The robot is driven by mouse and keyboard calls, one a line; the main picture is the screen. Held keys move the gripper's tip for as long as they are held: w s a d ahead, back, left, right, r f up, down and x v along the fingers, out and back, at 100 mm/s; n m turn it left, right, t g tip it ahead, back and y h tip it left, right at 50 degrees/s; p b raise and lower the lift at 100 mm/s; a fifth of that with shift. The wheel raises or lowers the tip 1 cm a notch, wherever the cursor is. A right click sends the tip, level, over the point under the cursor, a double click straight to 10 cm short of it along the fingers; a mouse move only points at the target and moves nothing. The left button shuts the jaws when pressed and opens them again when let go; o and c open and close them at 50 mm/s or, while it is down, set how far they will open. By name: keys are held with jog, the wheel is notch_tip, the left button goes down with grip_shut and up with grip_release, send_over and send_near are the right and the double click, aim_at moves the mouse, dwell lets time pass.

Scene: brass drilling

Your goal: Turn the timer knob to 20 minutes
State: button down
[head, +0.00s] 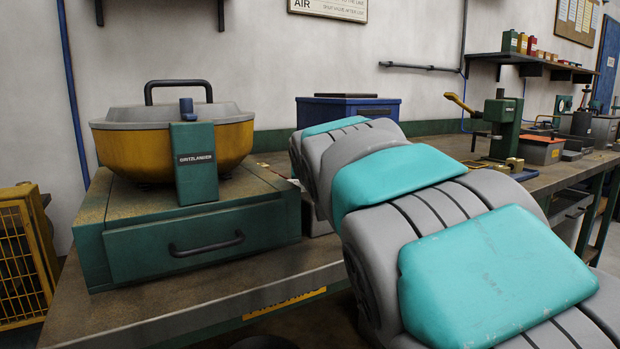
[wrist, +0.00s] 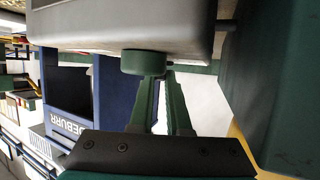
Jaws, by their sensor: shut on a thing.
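The timer knob (wrist: 143,62) is a short, round, dark green knob on the face of a grey box (wrist: 110,25) at the top of the wrist view. My gripper (wrist: 160,78) is shut on the knob, its two green fingers reaching up to it. The knob's dial marks and pointer do not show, so its setting cannot be read. In the head view my grey and teal arm hides the gripper and the knob. A tumbler with a yellow bowl (head: 165,152) and a grey lid stands on a green base (head: 205,248) left of my arm.
A blue bin (wrist: 70,110) marked DEBURR is left of my fingers in the wrist view. A dark green body (wrist: 285,90) stands close on the right. The workbench (head: 190,305) runs along the wall, with a green press (head: 502,125) farther right.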

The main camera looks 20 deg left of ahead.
jog(key=shift+m+h, duration=0.6)
jog(key=shift+h, duration=0.1)
jog(key=c, duration=0.9)
grip_release()
jog(key=shift+b+v, duration=0.7)
jog(key=shift+v, duration=3.3)
jog(key=shift+f, duration=0.1)
